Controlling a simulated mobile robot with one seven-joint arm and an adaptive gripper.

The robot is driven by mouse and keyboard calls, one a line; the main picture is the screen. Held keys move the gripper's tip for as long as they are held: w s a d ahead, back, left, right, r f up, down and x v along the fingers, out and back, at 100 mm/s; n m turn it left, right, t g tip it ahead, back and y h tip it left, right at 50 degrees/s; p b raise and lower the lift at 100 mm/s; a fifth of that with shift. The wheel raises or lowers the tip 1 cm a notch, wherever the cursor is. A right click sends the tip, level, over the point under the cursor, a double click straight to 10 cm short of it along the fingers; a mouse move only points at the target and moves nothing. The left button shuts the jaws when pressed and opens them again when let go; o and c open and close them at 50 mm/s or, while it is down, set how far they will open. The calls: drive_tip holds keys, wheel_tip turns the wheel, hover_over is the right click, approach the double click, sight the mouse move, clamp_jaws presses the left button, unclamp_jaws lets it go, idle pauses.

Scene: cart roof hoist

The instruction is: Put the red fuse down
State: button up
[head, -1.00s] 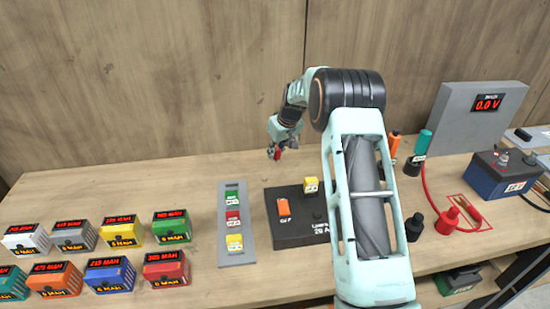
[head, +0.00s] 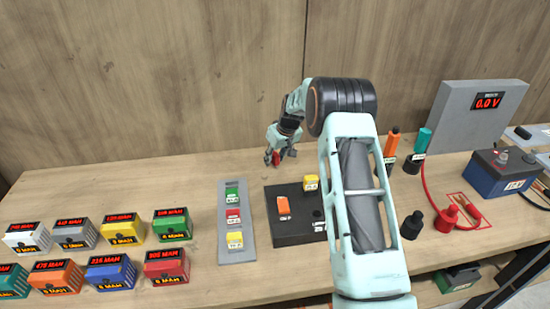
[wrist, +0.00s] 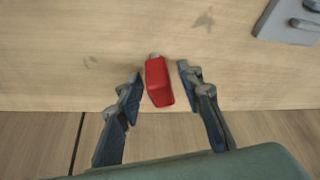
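The red fuse (wrist: 158,82) lies between the two fingers of my gripper (wrist: 160,82) in the wrist view, with a narrow gap showing on each side. The fingers look open and apart from it. The fuse appears to rest on the bare wooden bench top (wrist: 100,60), near its back edge. In the head view the red fuse (head: 275,158) shows small at the fingertips of my gripper (head: 272,157), low over the bench behind the black fuse block. Its underside is hidden.
A grey strip (head: 223,250) holds green, red and yellow fuses. The black fuse block (head: 290,240) carries an orange fuse (head: 283,206) and a yellow fuse (head: 311,182). Several coloured boxes stand at left. A battery (head: 500,178) and meter (head: 465,125) stand at right.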

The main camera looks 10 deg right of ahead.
drive_tip(key=shift+r, duration=0.4)
drive_tip(key=b+v, duration=0.1)
drive_tip(key=v, duration=1)
drive_tip(key=shift+s+r, duration=0.2)
drive_tip(key=shift+s, duration=0.1)
drive_tip(key=shift+d, duration=0.1)
